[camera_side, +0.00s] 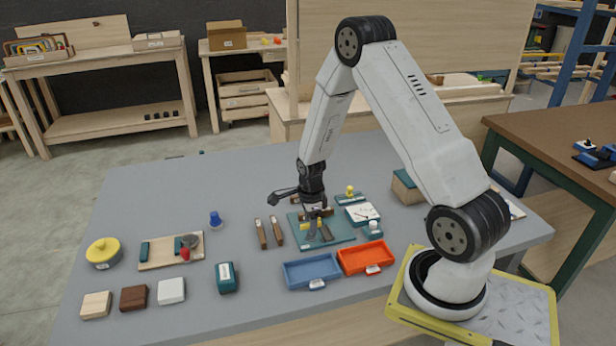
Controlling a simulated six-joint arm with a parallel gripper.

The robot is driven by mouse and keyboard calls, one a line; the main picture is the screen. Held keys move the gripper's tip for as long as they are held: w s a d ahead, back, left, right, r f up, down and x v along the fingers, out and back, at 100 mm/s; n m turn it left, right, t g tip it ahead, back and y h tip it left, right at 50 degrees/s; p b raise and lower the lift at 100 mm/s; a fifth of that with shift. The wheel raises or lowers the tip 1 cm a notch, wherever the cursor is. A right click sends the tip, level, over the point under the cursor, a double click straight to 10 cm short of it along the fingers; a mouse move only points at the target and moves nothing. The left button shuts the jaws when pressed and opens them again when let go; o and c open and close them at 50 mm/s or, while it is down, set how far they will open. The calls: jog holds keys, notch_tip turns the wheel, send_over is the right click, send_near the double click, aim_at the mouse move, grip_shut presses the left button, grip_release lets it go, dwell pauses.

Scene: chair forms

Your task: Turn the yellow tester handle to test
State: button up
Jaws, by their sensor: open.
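My gripper (319,232) points down over a teal board (343,234) near the middle of the grey table, with its jaws open. A small yellow part (318,223) shows at the fingers, partly hidden by them; I cannot tell whether they touch it. Right of the board is a white-faced meter-like panel (362,213) on a teal base. Behind it, a yellow knob (350,189) stands on a small teal base. I cannot tell for certain which yellow part is the tester handle, or its turn position.
A blue tray (312,271) and an orange tray (366,257) lie in front of the board. Two brown wooden pieces (269,234) lie to its left. A blue peg-like piece (215,219) stands farther left. The table's back left is clear.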

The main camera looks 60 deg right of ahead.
grip_shut()
jog(key=shift+n, duration=0.5)
jog(key=n, duration=0.3)
jog(key=shift+n, duration=0.4)
jog(key=n, duration=1.3)
